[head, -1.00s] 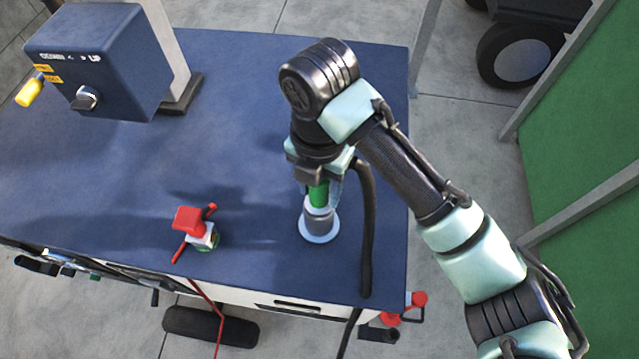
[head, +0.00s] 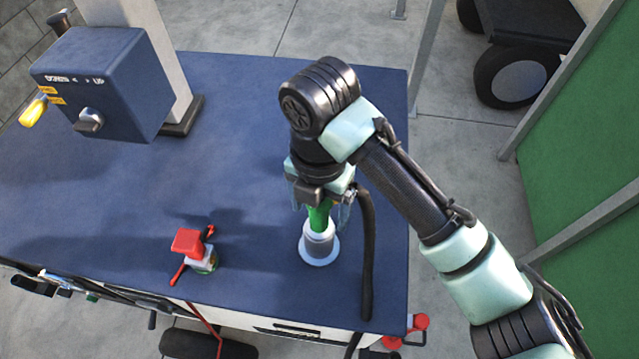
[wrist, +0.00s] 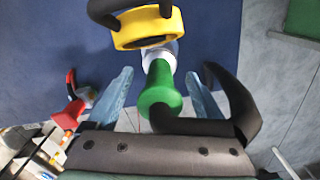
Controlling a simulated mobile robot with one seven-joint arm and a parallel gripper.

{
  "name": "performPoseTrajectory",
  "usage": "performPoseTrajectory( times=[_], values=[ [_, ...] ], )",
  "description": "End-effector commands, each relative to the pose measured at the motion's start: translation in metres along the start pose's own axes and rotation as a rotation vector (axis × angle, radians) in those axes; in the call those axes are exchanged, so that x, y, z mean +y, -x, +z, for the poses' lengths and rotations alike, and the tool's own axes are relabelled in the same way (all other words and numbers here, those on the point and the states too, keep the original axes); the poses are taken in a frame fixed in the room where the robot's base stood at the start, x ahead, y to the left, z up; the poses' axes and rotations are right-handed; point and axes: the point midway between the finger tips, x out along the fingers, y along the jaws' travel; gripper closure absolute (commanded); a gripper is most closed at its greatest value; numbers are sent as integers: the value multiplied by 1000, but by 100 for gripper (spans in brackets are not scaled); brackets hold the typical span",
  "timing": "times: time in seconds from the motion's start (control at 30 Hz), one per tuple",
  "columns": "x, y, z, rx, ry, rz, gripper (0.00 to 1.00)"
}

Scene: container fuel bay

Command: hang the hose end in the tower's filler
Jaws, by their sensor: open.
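The hose end is a green sleeve (head: 318,216) with a black hose (head: 366,250) curving off it and down to the right. It stands roughly upright at the grey filler (head: 319,241), which has a pale round flange on the blue deck. My gripper (head: 322,204) is above the filler, with its fingers on either side of the green sleeve. In the wrist view my gripper (wrist: 160,75) is open, pale blue fingers apart from the green sleeve (wrist: 158,95). How deep the hose end sits is hidden.
A red-topped fitting (head: 188,242) stands left of the filler. A blue control box (head: 100,80) with a knob and yellow handle is at the back left. A yellow ring (wrist: 148,30) of unclear role shows in the wrist view. A green wall (head: 585,150) is right.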

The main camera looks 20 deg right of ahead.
Motion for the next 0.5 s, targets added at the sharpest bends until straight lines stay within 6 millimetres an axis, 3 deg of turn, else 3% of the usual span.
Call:
performPoseTrajectory(
  times=[0.5],
  values=[
    [0,98,0,-6,2,-1,16]
  ],
)
